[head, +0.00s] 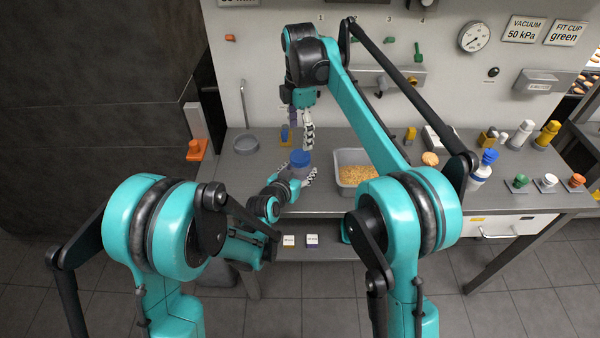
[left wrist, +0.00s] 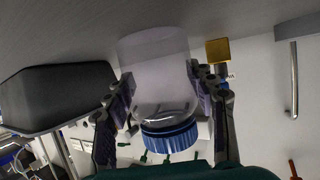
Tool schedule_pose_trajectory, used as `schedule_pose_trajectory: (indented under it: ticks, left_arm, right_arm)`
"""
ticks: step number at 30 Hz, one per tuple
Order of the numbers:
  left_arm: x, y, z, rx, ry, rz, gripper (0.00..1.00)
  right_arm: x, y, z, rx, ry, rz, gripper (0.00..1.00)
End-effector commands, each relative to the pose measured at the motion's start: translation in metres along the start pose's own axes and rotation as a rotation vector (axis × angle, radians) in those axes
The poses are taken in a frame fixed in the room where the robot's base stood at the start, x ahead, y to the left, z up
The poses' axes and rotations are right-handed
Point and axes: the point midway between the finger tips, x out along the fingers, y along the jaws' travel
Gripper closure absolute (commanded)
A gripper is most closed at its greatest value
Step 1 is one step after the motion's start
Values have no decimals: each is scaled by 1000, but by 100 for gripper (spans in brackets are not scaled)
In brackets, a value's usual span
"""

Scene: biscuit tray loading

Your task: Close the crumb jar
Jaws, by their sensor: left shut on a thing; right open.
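The crumb jar (left wrist: 155,60) is clear, with a blue ribbed lid (left wrist: 172,140) at its mouth. I cannot tell how tightly the lid sits. My left gripper (left wrist: 165,85) is shut on the jar body, one finger on each side. In the head view the blue lid (head: 300,158) faces up above my left gripper (head: 299,175), which hides most of the jar. My right gripper (head: 301,132) is open and empty, pointing down above and slightly behind the lid, apart from it.
A grey bin (head: 343,157) of crumbs stands just right of the jar. A small pan (head: 246,145) and an orange block (head: 195,150) are to the left. A blue-topped white bottle (head: 483,168) and several coloured cups stand at the right. My right arm spans above the bin.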

Motion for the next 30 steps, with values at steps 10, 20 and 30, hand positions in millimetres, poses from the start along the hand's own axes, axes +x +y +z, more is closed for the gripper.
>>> schedule_pose_trajectory:
  ticks: [10, 20, 30]
  left_arm:
    - [0, 0, 0, 0, -1, 0, 100]
    - [0, 0, 0, 0, -1, 0, 100]
    - [0, 0, 0, 0, -1, 0, 100]
  right_arm:
    - [0, 1, 0, 391, 0, -1, 23]
    - [0, 1, 1, 770, -1, -2, 23]
    - [0, 1, 1, 787, -1, -2, 23]
